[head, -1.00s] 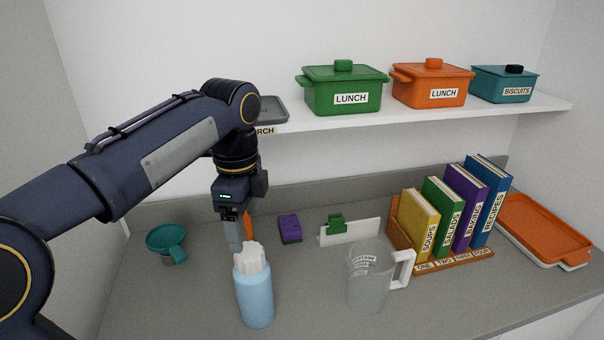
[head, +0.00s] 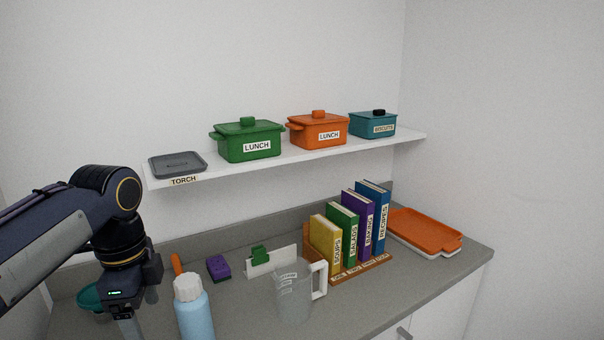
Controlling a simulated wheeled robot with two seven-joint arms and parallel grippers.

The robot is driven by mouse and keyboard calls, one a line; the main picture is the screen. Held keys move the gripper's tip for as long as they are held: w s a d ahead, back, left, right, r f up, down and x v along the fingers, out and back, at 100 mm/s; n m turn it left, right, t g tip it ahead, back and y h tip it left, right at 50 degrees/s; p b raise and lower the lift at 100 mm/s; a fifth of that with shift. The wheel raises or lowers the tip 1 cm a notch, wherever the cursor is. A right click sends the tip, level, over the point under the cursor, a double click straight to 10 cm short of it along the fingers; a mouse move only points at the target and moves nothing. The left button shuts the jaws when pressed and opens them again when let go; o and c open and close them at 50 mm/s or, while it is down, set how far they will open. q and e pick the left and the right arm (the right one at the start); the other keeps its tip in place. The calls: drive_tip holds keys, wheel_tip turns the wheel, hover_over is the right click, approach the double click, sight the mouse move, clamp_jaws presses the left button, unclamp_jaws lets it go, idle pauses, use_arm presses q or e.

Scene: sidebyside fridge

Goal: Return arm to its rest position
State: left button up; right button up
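My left arm (head: 45,235) comes in from the left, bent at the elbow, with its wrist pointing down. My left gripper (head: 129,330) is at the bottom edge, left of the light blue bottle (head: 195,318) and apart from it in the picture. The fingertips are cut off by the frame edge, so I cannot tell whether they are open. Nothing is seen held. The bottle stands upright with its white cap (head: 187,287) on top. My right gripper is not in view.
The counter holds a teal funnel (head: 90,297) partly behind my arm, a purple sponge (head: 218,267), a clear jug (head: 293,295), several labelled books (head: 342,238) and an orange tray (head: 424,229). A shelf (head: 300,153) above carries lidded boxes.

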use_arm(q)
drive_tip(key=s+d+f+n+t+h, duration=0.3)
drive_tip(key=s+d+f+n+t, duration=0.1)
drive_tip(key=s+f+n, duration=1)
drive_tip(key=s+n+t, duration=0.1)
drive_tip(key=n, duration=0.2)
drive_tip(key=shift+s+d+h, duration=0.15)
drive_tip(key=shift+h, duration=0.15)
idle(1.8)
